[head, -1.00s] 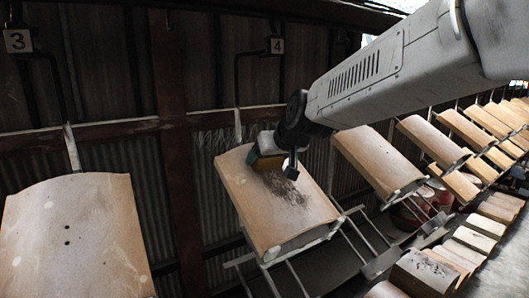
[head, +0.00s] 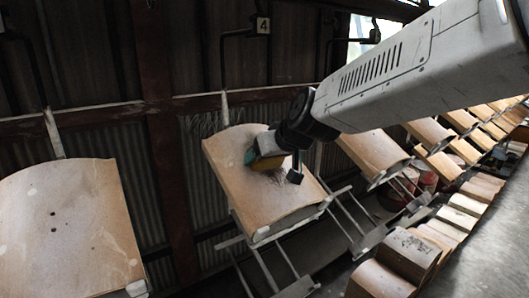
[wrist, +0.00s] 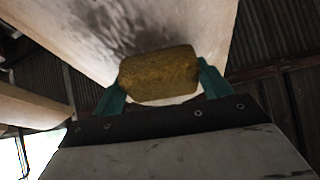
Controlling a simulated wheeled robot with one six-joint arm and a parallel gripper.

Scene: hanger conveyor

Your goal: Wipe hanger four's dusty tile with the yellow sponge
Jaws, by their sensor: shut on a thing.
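Hanger four's tile (head: 243,195) hangs tilted below the number 4 sign (head: 263,25) in the head view. A grey dust smudge (wrist: 122,27) marks its face in the wrist view. My gripper (wrist: 160,82), with green fingers, is shut on the yellow sponge (wrist: 158,76). The sponge (head: 267,164) is at the upper middle of the tile in the head view, partly hidden by my gripper. It appears to be at the tile's face, but I cannot tell whether it touches. Much of the dust is hidden behind my gripper in the head view.
Another tile (head: 70,225) hangs at the left. More tiles (head: 374,152) hang in a row to the right. Stacked tiles (head: 402,256) stand at the lower right. Metal hanger bars (head: 354,222) stick out beside and below hanger four's tile.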

